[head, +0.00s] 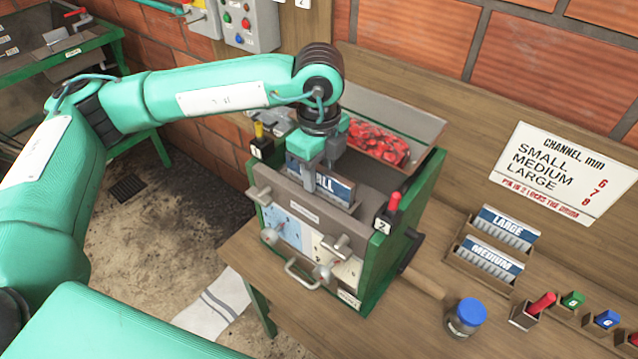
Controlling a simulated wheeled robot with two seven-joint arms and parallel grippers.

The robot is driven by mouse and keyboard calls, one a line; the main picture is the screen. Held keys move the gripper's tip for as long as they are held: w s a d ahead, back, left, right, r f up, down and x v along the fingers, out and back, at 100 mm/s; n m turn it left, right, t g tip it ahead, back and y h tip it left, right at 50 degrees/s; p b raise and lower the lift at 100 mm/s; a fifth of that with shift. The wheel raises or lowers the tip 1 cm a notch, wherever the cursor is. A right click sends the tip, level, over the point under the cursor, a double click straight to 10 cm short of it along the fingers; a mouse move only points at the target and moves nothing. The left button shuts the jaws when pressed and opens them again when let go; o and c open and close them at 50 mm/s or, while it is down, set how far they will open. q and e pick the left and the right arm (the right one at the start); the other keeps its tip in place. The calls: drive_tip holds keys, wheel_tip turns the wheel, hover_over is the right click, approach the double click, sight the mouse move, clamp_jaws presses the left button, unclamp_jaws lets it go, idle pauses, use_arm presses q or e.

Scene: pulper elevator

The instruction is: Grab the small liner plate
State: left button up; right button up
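The small liner plate (338,187) is a blue and white plate with "ALL" of its label showing. It stands upright in a slot at the top front of the green and grey pulper (374,262). My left gripper (320,172) points down at the plate's upper edge, and one finger covers the left part of its label. The fingers seem to be on either side of the plate, but I cannot tell whether they press on it. My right gripper is not in view.
Red cherries (376,145) lie in the hopper behind the plate. Red-handled pin 2 (393,203) stands at the pulper's right corner. The large plate (507,228) and medium plate (490,258) stand in a wooden rack to the right. A blue-lidded jar (466,318) stands near the bench front.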

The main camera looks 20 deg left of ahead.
use_arm(q)
clamp_jaws()
